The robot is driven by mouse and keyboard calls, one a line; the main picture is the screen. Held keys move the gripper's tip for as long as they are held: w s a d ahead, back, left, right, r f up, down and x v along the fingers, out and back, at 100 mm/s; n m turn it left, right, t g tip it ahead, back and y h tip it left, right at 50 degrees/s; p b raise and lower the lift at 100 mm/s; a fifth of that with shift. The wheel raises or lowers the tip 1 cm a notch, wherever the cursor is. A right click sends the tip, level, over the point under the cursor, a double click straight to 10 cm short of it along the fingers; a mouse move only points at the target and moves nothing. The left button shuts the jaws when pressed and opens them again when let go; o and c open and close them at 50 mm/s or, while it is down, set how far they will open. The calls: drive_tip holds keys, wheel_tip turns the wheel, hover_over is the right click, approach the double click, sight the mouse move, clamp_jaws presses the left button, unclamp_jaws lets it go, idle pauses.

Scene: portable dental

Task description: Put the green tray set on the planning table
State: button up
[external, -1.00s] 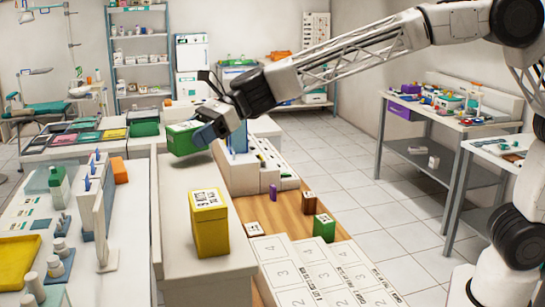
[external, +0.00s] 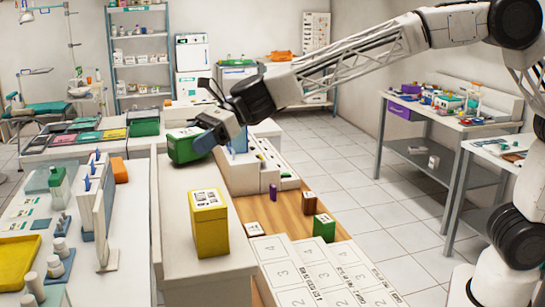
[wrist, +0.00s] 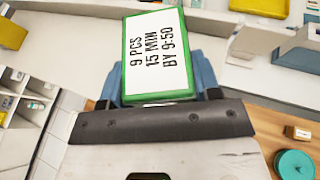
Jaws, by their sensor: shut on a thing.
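A green box with a white label (external: 184,146) is in my gripper (external: 207,140), above the far part of the white counter in the external view. In the wrist view the green box (wrist: 157,56) shows its label "9 PCS 15 MIN BY 9:50", with the blue fingers (wrist: 205,78) on both sides of it. My gripper is shut on this box. A second, smaller green box (external: 324,228) stands on the wooden surface. I cannot tell which surface is the planning table.
A yellow box (external: 209,224) stands on the white counter (external: 181,200). A brown box (external: 309,203) and a purple piece (external: 273,192) stand on the wooden surface. Numbered white panels (external: 300,268) lie in front. Side tables (external: 440,115) stand at the right.

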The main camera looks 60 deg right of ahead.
drive_tip(key=shift+f, duration=0.45)
drive_tip(key=o, duration=1.2)
drive_tip(key=shift+d, duration=0.1)
drive_tip(key=v, duration=0.7)
drive_tip(key=shift+s+d, duration=0.2)
drive_tip(key=shift+d, duration=0.05)
drive_tip(key=shift+r, duration=0.2)
